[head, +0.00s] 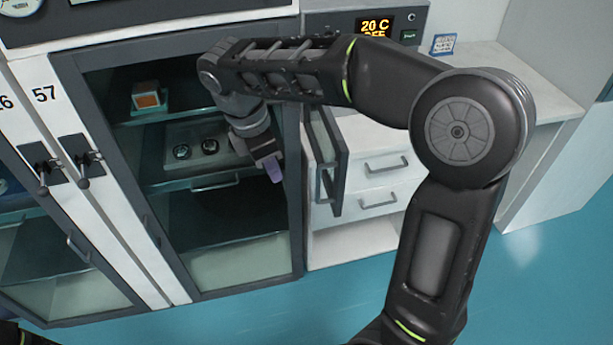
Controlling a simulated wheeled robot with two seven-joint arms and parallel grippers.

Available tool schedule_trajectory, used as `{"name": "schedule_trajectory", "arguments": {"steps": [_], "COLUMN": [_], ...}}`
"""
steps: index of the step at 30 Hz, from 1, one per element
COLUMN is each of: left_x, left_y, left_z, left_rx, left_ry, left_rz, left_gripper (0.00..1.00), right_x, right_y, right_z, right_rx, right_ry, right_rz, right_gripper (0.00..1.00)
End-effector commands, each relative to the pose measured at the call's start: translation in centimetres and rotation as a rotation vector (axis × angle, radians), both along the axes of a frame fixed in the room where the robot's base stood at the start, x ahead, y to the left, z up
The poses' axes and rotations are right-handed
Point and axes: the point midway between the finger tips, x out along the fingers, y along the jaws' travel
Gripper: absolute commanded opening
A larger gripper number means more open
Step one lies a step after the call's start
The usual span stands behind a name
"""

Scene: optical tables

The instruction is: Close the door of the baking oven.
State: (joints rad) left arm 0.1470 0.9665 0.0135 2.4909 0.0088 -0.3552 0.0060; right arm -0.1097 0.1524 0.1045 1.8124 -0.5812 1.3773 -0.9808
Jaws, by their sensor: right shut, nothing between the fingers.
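The baking oven's control panel (335,20) shows at the top, right of centre, with a display reading 20 C OFF. The oven door (328,160) is a dark-framed glass panel that stands open, swung out and seen nearly edge-on, with a handle on it. My right arm crosses in front of the oven and hides its opening and the door's upper part. My right gripper (273,170) has purple fingertips, is shut and empty, and points down just left of the door. I cannot tell whether it touches the door. My left gripper is out of view.
A glass-fronted cabinet (296,230) marked 57 stands left of the oven, behind my gripper. White drawers (385,165) are below the oven. The blue floor (540,265) is clear at lower right.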

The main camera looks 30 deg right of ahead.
Motion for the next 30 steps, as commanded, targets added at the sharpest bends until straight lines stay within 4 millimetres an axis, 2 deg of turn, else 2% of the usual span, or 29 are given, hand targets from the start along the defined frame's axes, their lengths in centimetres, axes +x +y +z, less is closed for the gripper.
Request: {"name": "schedule_trajectory", "arguments": {"steps": [10, 16, 21, 23, 30], "left_x": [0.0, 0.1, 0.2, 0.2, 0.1], "left_y": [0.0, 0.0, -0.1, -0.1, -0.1], "left_z": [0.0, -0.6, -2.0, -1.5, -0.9], "left_rx": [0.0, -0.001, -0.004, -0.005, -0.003], "left_ry": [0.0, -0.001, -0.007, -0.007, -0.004], "left_rz": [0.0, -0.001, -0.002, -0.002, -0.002], "left_gripper": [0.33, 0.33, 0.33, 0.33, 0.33], "right_x": [-0.5, -0.6, -0.6, -0.7, -1.0], "right_y": [-0.5, -0.6, -1.1, -1.3, -2.4], "right_z": [0.4, -0.4, -2.5, -2.9, -7.5], "right_rx": [-0.018, -0.017, -0.017, -0.017, -0.017], "right_ry": [0.025, 0.026, 0.027, 0.028, 0.031], "right_rz": [0.017, 0.016, 0.015, 0.016, 0.016], "right_gripper": [0.0, 0.0, 0.0, 0.0, 0.0]}}
